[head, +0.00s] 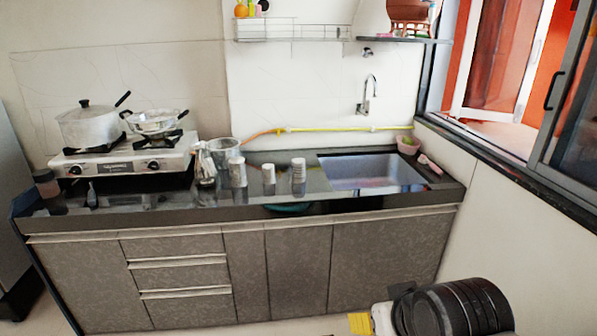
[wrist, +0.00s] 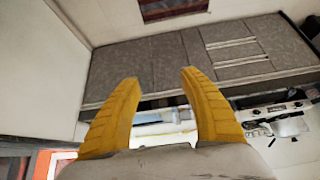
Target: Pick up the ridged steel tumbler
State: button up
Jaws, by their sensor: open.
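Several small metallic cups stand on the dark counter between the stove and the sink in the head view. The one closest to the sink (head: 298,178) looks banded and may be the ridged steel tumbler; a shorter cup (head: 269,178) and a taller one (head: 238,173) stand to its left. Ridges are too small to tell surely. My gripper (wrist: 158,85) shows two yellow fingers spread apart with nothing between them in the wrist view. In the head view, part of its yellow fingers (head: 360,323) shows at the bottom right, well away from the cups and in front of the cabinets.
A stove (head: 125,160) with a lidded pot (head: 88,126) and a pan (head: 152,122) is at the left. The sink (head: 370,172) is right of the cups, with a tap (head: 367,95) above. A large container (head: 222,150) stands behind the cups. Floor before the cabinets looks clear.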

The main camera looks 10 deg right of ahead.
aim_at(297, 168)
jog(key=i+l, duration=0.1)
jog(key=i, duration=1.3)
jog(key=i+l, duration=0.1)
jog(key=l, duration=0.25)
jog(key=i+l, duration=0.1)
jog(key=l, duration=0.2)
jog(key=i+l, duration=0.1)
jog(key=l, duration=0.25)
jog(key=u, duration=0.05)
